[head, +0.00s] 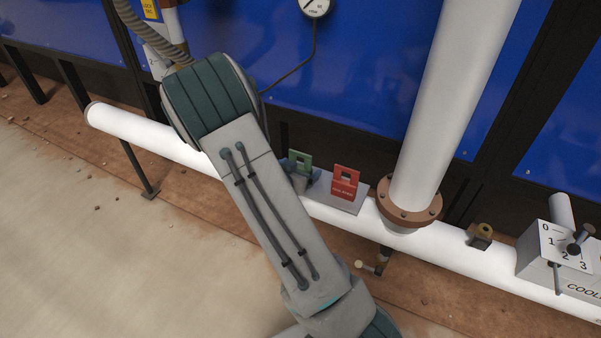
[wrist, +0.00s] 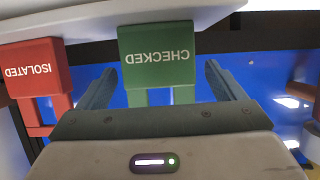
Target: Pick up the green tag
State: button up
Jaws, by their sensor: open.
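The green tag (head: 300,159) stands on a small grey plate on the white pipe, partly hidden by my arm in the head view. In the wrist view the green tag (wrist: 157,56) reads "CHECKED" upside down. My gripper (wrist: 158,85) is open, with one finger on each side of the tag's frame and visible gaps on both sides. In the head view, only part of my gripper (head: 301,178) shows beside my arm. A red tag (head: 345,182) stands to the right of the green one; it reads "ISOLATED" in the wrist view (wrist: 34,70).
The grey plate (head: 350,206) bears both tags. A vertical white pipe (head: 450,90) with a brown flange (head: 408,215) rises to their right. A numbered selector box (head: 560,255) is at the far right. Blue panels (head: 350,80) stand behind, and a gauge (head: 316,7) hangs above.

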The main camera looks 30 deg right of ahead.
aim_at(303, 166)
jog(key=x, duration=0.3)
jog(key=c, duration=1.2)
jog(key=shift+o, duration=0.2)
notch_tip(303, 166, up, 10)
jog(key=p, duration=0.4)
jog(key=s+a+f+p+v, duration=0.1)
jog(key=f+p+v, duration=0.2)
jog(key=p+v, duration=0.5)
jog(key=v, duration=1.2)
jog(key=shift+f, duration=0.2)
